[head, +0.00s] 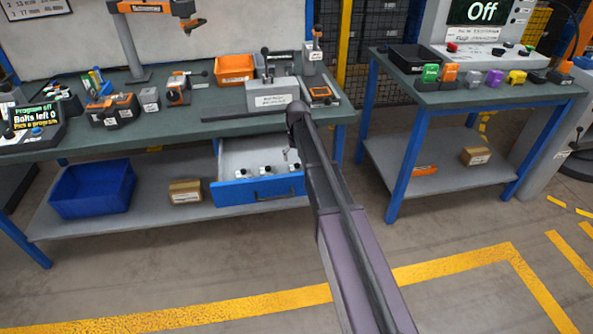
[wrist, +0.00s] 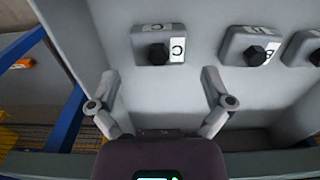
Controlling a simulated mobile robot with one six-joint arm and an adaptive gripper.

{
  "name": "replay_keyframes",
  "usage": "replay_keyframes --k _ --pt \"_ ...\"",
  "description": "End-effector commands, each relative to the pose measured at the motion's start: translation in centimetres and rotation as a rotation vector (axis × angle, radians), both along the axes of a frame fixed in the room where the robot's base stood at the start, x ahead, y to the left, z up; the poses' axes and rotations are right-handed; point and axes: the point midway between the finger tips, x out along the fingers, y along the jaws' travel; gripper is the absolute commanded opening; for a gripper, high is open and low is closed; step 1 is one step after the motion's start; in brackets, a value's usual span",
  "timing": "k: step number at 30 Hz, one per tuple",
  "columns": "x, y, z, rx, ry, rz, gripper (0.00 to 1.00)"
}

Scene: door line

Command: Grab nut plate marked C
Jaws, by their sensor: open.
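The nut plate marked C (wrist: 146,46) is a grey block with a black knob on top and a white label reading C. It lies in the open drawer (head: 222,196), and in the wrist view it is ahead of my gripper (wrist: 160,78), roughly centred between the fingers. My gripper is open with nothing between its fingers; they look apart from the plate. The plate marked B (wrist: 236,45) lies to its right, with a third plate (wrist: 300,48) at the edge. In the head view my arm hides most of my gripper, above the drawer's right end.
The drawer's walls stand around the plates. The workbench (head: 215,100) above carries several tools and fixtures. A blue bin (head: 92,190) and a cardboard box (head: 185,191) sit on the lower shelf. A second table (head: 470,97) stands to the right, with floor between.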

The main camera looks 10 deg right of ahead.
Motion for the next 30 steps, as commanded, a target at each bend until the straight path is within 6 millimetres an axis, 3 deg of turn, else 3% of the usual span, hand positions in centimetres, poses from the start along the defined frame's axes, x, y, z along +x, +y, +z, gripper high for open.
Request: replay_keyframes --k 15,30 --pt "0.3 -0.2 -4.1 0.000 0.000 0.000 1.00" --pt "0.3 -0.2 -4.7 0.000 0.000 0.000 1.00"
